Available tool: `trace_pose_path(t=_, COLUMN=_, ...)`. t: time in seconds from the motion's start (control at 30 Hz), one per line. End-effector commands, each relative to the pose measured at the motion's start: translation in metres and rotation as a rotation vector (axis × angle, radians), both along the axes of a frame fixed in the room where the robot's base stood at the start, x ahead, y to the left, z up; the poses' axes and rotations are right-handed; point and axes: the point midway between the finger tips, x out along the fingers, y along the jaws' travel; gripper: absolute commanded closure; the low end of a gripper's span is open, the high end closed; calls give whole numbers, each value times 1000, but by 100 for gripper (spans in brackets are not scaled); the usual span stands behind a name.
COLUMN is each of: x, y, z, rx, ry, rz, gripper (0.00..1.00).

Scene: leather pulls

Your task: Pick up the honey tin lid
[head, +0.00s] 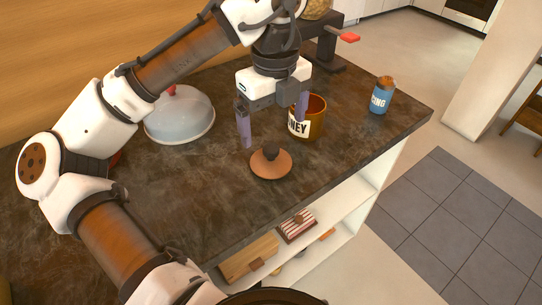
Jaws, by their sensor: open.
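The honey tin lid (270,165) is a round, orange-brown disc with a dark knob on top. It lies flat on the dark counter, near the front edge. The honey tin (309,121) stands behind it to the right, with part of its label showing and its top open. My gripper (273,124) points down above and behind the lid in the picture. Its purple fingers are spread apart, with nothing between them. The right finger overlaps the tin in the picture; I cannot tell whether they touch.
A pale dome with a red knob (180,115) sits on the counter (205,190) to the left. A blue canister (381,97) stands at the right end. A dark stand with a red lever (332,45) is at the back. Shelves below the counter hold several items.

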Motion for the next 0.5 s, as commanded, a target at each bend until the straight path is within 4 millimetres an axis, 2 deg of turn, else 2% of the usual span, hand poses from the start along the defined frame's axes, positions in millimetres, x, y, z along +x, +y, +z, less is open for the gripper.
trace_pose_path(t=0.1, x=0, y=0, z=-21, rx=-3, ry=2, rz=-2, gripper=5)
trace_pose_path(t=0.37, x=0, y=1, z=-41, rx=-1, ry=0, rz=0, gripper=5)
trace_pose_path(t=0.5, x=2, y=4, z=-60, rx=-3, ry=2, rz=0, gripper=5)
